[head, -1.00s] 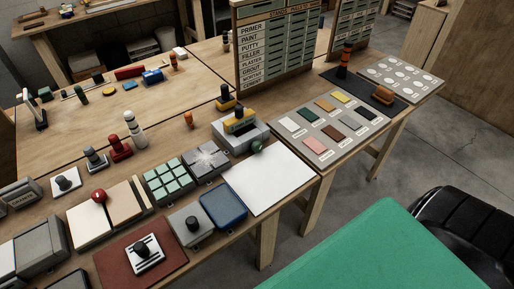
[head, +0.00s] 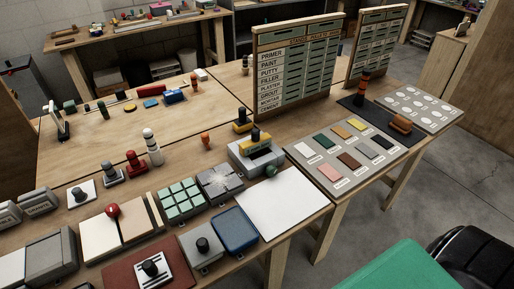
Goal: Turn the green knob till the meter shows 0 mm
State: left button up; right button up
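A small dull-green round knob (head: 271,170) sits at the right front side of a grey boxy device (head: 250,163) on the long wooden bench. The device has a yellow block with a black knob (head: 255,139) on top. I cannot make out a meter reading at this size. Neither of my grippers is in view, and nothing touches the knob.
A green-tiled block (head: 181,200) stands to the left. A label board (head: 295,65) rises behind. A green flat-topped thing (head: 395,270) is at the lower right.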

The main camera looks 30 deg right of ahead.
aim_at(271, 170)
jog(key=l+u, duration=1)
jog(key=l, duration=0.2)
